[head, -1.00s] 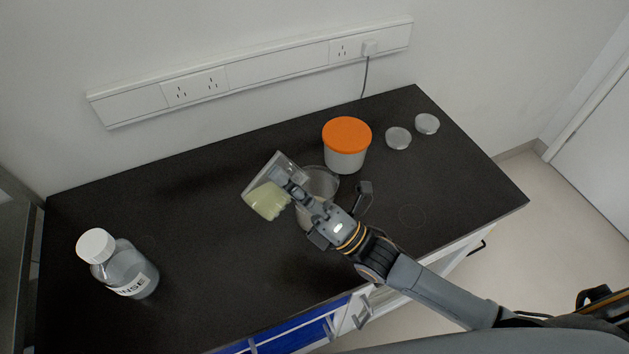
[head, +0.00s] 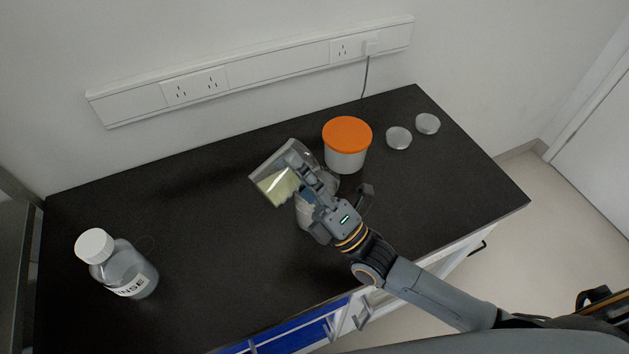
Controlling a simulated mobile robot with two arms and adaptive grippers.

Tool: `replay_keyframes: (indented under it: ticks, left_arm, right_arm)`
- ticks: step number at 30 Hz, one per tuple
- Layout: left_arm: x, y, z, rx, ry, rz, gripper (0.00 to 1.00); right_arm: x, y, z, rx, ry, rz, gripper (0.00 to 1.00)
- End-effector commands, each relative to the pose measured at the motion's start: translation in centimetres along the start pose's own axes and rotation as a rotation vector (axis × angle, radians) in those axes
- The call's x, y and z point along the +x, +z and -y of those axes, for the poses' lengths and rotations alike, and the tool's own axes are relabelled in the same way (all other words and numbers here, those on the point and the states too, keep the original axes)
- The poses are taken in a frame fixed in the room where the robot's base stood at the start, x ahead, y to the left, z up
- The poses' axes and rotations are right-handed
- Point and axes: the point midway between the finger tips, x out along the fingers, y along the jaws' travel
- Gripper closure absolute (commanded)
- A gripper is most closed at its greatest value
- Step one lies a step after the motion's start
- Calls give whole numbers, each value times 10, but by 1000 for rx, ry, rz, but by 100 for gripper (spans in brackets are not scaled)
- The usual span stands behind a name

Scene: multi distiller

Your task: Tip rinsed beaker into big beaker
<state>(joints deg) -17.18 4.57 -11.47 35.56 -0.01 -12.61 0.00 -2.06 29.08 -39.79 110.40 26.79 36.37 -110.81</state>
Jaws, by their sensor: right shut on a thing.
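The rinsed beaker (head: 268,170) is clear glass with pale yellow-green liquid in it. It is tilted in the head view, with the liquid along its lower left side. My right gripper (head: 300,170) is shut on it. I cannot tell whether any liquid is running between the two. My left gripper is not in view.
A white tub with an orange lid (head: 347,136) stands just behind the beakers. Two clear round dishes (head: 399,138) lie to its right. A RINSE bottle with a white cap (head: 125,269) stands at the front left. The left middle of the black bench (head: 190,215) is clear.

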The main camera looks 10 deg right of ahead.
Motion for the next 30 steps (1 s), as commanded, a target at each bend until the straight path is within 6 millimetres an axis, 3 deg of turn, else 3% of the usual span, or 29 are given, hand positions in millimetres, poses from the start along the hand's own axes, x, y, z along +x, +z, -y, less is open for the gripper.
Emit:
replay_keyframes:
  ticks: [30]
  left_arm:
    - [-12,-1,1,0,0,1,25]
  right_arm:
    - [3,8,-4,135,0,99,75]
